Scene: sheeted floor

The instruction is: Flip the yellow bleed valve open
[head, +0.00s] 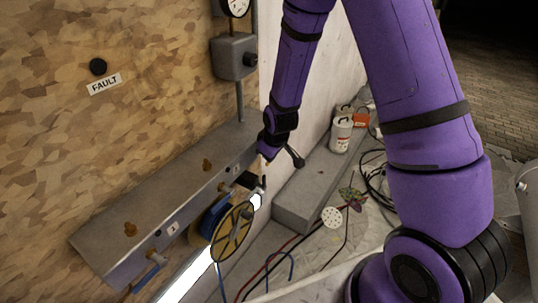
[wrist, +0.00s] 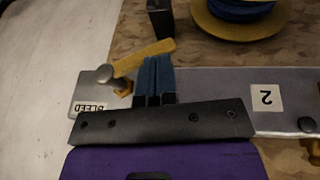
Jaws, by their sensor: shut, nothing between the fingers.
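The bleed valve shows in the wrist view as a yellow lever (wrist: 146,57) on a round metal stem. The lever slants up to the right, and a brass fitting sits below it. An upside-down BLEED label (wrist: 88,108) is on the plate beside it. My gripper (wrist: 155,62) is shut and empty, its blue fingers together. The fingertips overlap the lever's lower edge in the picture; I cannot tell whether they touch it. In the head view my wrist is at the far end of the metal ledge, and I cannot make out the yellow lever there.
A metal ledge (head: 165,195) runs along the wooden wall, with a number 2 label (wrist: 265,97) near my gripper. A yellow reel (head: 232,232) hangs below it. A dark post (wrist: 160,18) stands near the lever.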

